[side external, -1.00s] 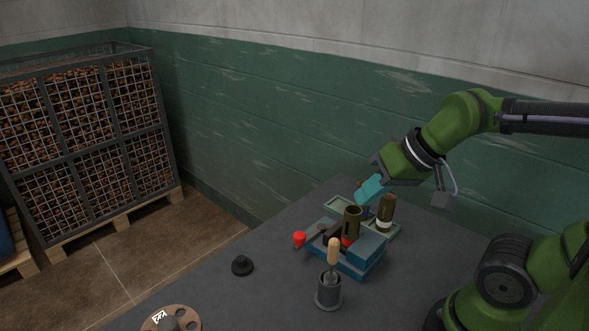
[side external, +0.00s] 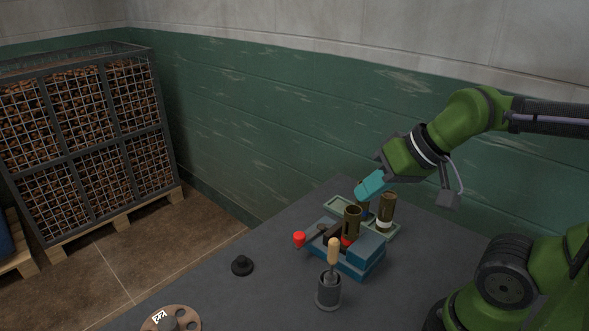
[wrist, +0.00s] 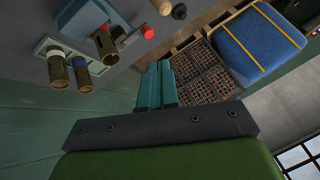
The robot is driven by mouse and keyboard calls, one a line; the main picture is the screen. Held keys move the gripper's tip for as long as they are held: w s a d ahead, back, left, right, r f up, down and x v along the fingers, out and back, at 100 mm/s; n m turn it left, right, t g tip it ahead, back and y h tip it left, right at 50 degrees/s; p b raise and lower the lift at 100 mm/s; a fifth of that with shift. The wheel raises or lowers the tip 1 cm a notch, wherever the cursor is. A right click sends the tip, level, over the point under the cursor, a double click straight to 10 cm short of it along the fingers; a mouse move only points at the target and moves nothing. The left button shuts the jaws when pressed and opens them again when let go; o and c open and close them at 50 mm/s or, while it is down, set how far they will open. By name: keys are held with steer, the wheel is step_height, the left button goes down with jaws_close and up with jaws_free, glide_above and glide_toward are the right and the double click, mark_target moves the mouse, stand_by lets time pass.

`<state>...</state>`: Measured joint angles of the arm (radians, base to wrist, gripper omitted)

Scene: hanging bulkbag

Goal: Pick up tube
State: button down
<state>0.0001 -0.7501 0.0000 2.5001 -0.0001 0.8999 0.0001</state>
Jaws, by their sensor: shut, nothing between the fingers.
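Several olive-brown tubes stand upright. In the side view one tube (side external: 352,223) stands at the blue fixture (side external: 350,262), and another tube (side external: 387,207) with a white band low on it stands on the pale green tray (side external: 395,231). A third tube, with a blue band, is partly hidden behind. The wrist view shows tubes (wrist: 57,69), (wrist: 82,77) and (wrist: 106,46) at the upper left. My gripper (side external: 362,193), with teal fingers, is above and behind the tubes, tilted and apart from them. Its fingers (wrist: 157,67) are closed together and empty.
A red knob (side external: 299,239) sticks out left of the fixture. A wooden-handled tool stands in a dark cup (side external: 328,291) in front. A black knob (side external: 242,266) and a brown disc (side external: 171,319) lie on the grey table. The green wall (side external: 290,120) is close behind.

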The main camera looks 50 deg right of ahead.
steer(key=c, duration=0.6)
jaws_free()
steer(key=g+h, duration=0.2)
steer(key=g, duration=0.5)
glide_above(352, 221)
steer(key=d, duration=0.2)
steer(key=shift+m, duration=0.3)
steer(key=shift+w+a+f, duration=0.1)
steer(key=shift+w+f, duration=0.05)
steer(key=shift+f, duration=2.65)
steer(key=shift+w+a+f, duration=0.1)
steer(key=shift+w+f, duration=0.05)
steer(key=shift+f, duration=2.6)
steer(key=shift+w+f, duration=0.15)
steer(key=shift+f, duration=2.65)
